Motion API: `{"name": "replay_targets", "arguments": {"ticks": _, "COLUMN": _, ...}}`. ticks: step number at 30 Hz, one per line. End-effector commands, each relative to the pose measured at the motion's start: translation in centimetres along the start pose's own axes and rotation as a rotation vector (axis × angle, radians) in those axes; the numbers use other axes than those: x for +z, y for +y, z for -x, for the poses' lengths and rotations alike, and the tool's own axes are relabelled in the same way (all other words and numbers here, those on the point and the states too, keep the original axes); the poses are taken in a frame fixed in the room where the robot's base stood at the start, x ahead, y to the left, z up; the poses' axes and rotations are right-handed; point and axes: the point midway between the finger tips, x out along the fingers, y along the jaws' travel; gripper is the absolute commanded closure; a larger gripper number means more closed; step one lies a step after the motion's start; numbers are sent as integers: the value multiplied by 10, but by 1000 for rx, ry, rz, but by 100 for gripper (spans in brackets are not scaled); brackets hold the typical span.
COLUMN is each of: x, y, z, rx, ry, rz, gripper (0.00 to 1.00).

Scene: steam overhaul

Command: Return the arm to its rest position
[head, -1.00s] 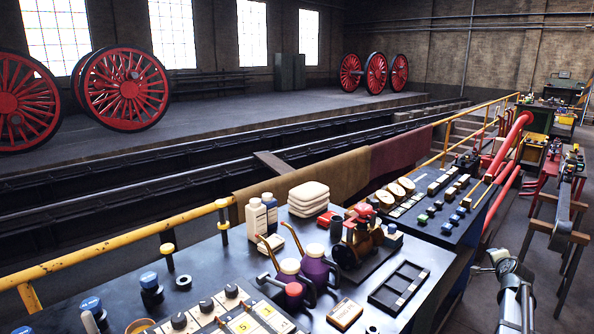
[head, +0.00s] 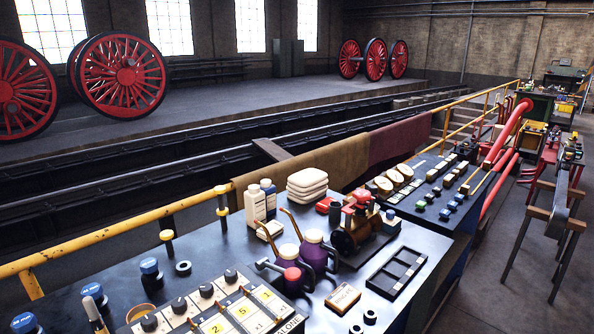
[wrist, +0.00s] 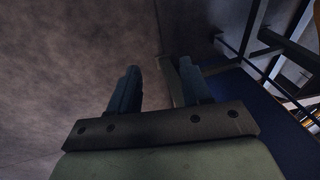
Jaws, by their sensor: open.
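My gripper (wrist: 157,92) shows in the wrist view with its two dark blue fingers apart and nothing between them. Beyond the fingers is bare grey-brown floor. A dark blue panel and dark bars lie to the right, behind and beside the right finger. In the head view my arm and gripper do not show now.
A dark bench (head: 225,262) carries bottles (head: 255,203), a stack of white pads (head: 307,184), purple oil cans (head: 313,252), a small red and brass engine (head: 355,228) and a slotted black tray (head: 396,273). A yellow rail (head: 110,232) runs behind. Floor at right is clear beside a trestle (head: 545,225).

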Motion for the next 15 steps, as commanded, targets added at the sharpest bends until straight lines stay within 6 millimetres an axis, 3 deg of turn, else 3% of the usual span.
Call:
{"name": "replay_targets", "arguments": {"ticks": 1, "x": 33, "y": 3, "z": -8, "rx": 25, "ry": -52, "rz": 47, "gripper": 52}}
{"name": "replay_targets", "arguments": {"ticks": 3, "x": 71, "y": 8, "z": -18, "rx": 58, "ry": -120, "rz": 110, "gripper": 52}}
{"name": "replay_targets", "arguments": {"ticks": 9, "x": 174, "y": 32, "z": -34, "rx": 153, "ry": -313, "rz": 293, "gripper": 52}}
{"name": "replay_targets", "arguments": {"ticks": 15, "x": 268, "y": 68, "z": -32, "rx": 248, "ry": -507, "rz": 473, "gripper": 52}}
